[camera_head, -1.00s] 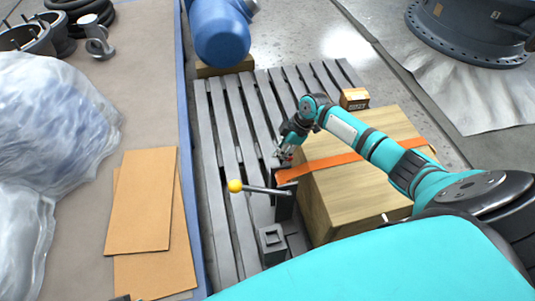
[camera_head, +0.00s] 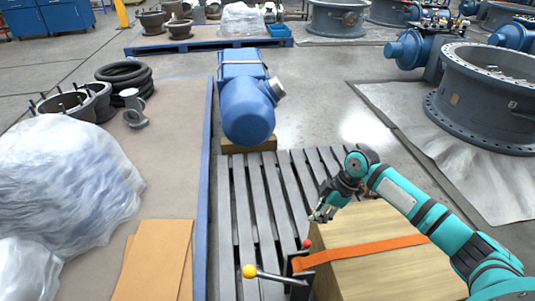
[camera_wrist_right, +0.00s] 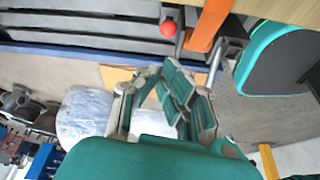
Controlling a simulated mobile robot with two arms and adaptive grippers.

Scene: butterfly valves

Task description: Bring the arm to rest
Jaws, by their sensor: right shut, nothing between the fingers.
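My right arm comes in from the right in the head view, teal and black. Its gripper (camera_head: 326,210) is shut and empty, in the air over the pallet slats and the left back corner of the wooden block. The right wrist view shows the same gripper (camera_wrist_right: 168,85) with nothing between its fingers. A lever with a yellow ball (camera_head: 249,271) and a red knob (camera_head: 307,243) stand in front of the gripper, apart from it. The red knob also shows in the wrist view (camera_wrist_right: 168,29). My left gripper is not in view.
The wooden block (camera_head: 385,268) with an orange strap (camera_head: 370,248) stands on the slatted pallet (camera_head: 245,215). A blue actuator (camera_head: 247,108) is at its far end. A plastic-wrapped bundle (camera_head: 65,180) and cardboard sheets (camera_head: 155,262) lie left. A large valve ring (camera_head: 490,90) stands right. Bare floor lies between.

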